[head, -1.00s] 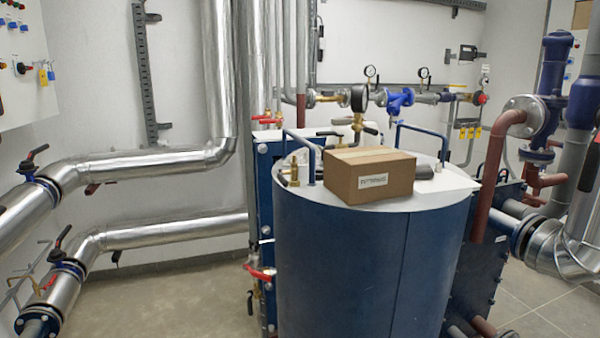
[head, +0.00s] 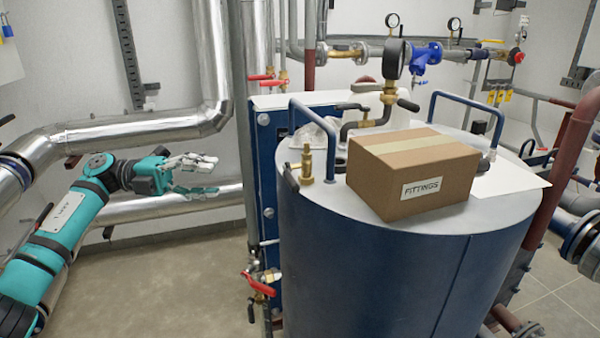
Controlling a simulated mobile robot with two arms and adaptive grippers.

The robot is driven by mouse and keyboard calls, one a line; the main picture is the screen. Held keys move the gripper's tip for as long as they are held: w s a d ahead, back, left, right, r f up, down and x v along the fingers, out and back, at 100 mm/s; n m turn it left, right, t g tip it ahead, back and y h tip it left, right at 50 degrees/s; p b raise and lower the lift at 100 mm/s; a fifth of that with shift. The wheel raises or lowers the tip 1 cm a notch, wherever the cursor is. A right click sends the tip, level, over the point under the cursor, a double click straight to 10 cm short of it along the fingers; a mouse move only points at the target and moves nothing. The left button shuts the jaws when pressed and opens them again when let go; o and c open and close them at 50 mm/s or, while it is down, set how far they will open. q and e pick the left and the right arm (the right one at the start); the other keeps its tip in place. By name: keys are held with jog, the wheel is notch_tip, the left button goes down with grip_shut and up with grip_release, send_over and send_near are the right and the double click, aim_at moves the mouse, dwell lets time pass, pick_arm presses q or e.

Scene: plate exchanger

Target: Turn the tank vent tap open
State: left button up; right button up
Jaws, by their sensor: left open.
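A blue tank (head: 370,265) with a pale grey top stands right of centre. A small upright brass fitting (head: 307,163) is on the left edge of its top, with a dark lever-like part (head: 291,177) beside it. I cannot tell for sure which of these is the vent tap. My left gripper (head: 216,174) is open and empty, in the air left of the tank, apart from it. My right gripper is not in view.
A cardboard box (head: 412,178) marked FITTINGS sits on the tank top, right of the brass fitting. Blue handrails (head: 318,113) rise from the top. A red-handled valve (head: 258,283) is low at the tank's left. Silver pipes (head: 140,133) run behind my left arm. The floor at left is clear.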

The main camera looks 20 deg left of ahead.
pick_arm(q)
jog(key=p, duration=0.2)
send_near(287, 183)
jog(key=d+p, duration=0.1)
jog(key=d, duration=0.2)
jog(key=w+d+p, duration=0.1)
jog(key=d, duration=0.2)
jog(key=d+p, duration=0.1)
jog(key=d, duration=0.2)
jog(key=shift+w+d+r, duration=0.15)
jog(key=shift+w+d, duration=0.35)
jog(key=shift+d, duration=0.35)
jog(key=c, duration=0.9)
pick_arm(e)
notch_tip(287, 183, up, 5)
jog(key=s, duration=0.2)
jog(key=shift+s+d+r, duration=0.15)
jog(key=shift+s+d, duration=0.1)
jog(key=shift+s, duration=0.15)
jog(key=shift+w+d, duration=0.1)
